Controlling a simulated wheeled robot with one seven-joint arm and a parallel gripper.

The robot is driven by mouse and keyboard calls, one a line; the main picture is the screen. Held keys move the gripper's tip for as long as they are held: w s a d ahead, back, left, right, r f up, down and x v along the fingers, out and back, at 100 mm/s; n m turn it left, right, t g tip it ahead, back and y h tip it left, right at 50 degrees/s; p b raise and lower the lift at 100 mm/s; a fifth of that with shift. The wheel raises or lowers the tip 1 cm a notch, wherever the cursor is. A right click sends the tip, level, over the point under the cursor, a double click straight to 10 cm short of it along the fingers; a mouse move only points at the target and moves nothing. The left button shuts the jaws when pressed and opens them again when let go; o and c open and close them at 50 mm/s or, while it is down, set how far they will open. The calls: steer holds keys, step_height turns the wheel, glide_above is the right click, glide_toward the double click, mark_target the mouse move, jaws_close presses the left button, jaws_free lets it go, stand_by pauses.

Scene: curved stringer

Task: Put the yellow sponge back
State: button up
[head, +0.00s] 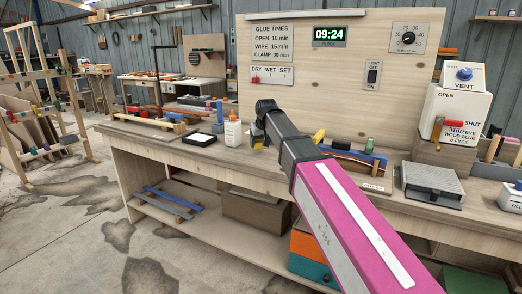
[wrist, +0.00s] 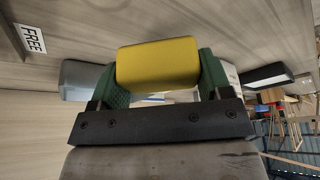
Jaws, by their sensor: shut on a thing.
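The yellow sponge (wrist: 158,63) is a rounded block in the middle of the wrist view. My gripper (wrist: 160,72) is shut on it, with one green finger on each side. The pale wood bench top fills the view behind it; I cannot tell whether the sponge touches it. In the head view my pink arm reaches over the bench (head: 240,168), and its black wrist hides most of the gripper. A small yellow shape shows just right of the wrist there; I cannot tell what it is.
A black-framed white pad (head: 199,139) and a white glue bottle (head: 233,131) stand left of my wrist. A blue-topped wooden form (head: 358,155) and a grey box (head: 432,182) are to the right.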

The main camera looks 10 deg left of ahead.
mark_target(261, 148)
steer(key=shift+f, duration=1.75)
steer(key=o, duration=0.9)
steer(key=shift+f, duration=0.1)
steer(key=v, duration=1.2)
